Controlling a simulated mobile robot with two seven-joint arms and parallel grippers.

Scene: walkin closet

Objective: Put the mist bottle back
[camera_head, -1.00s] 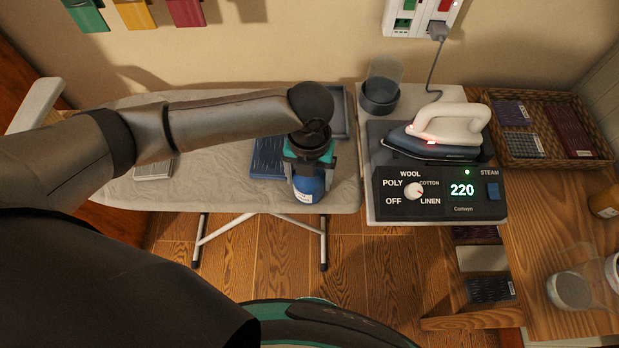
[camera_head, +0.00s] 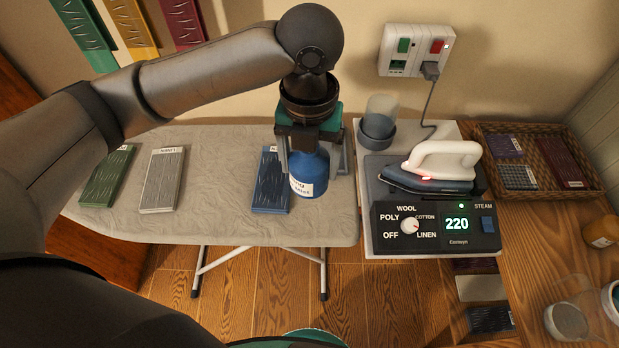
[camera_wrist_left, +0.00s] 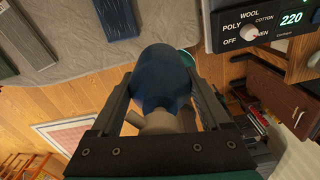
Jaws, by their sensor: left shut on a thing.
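The mist bottle (camera_head: 309,174) is blue with a white label and is held upright over the right end of the ironing board, in front of a grey tray. My left gripper (camera_head: 308,160) is shut on its upper part from above. In the left wrist view the bottle (camera_wrist_left: 165,80) sits between the two fingers of the gripper (camera_wrist_left: 165,95). Whether its base touches the board is hard to tell. The grey tray (camera_head: 345,158) is mostly hidden behind the bottle and gripper. My right gripper is not in view.
A blue folded cloth (camera_head: 270,182) lies just left of the bottle. The ironing board (camera_head: 220,226) also bears grey and green cloths. To the right, an iron (camera_head: 432,168) with a lit red light rests on its station (camera_head: 385,238), set to 220. A cup (camera_head: 379,125) stands behind.

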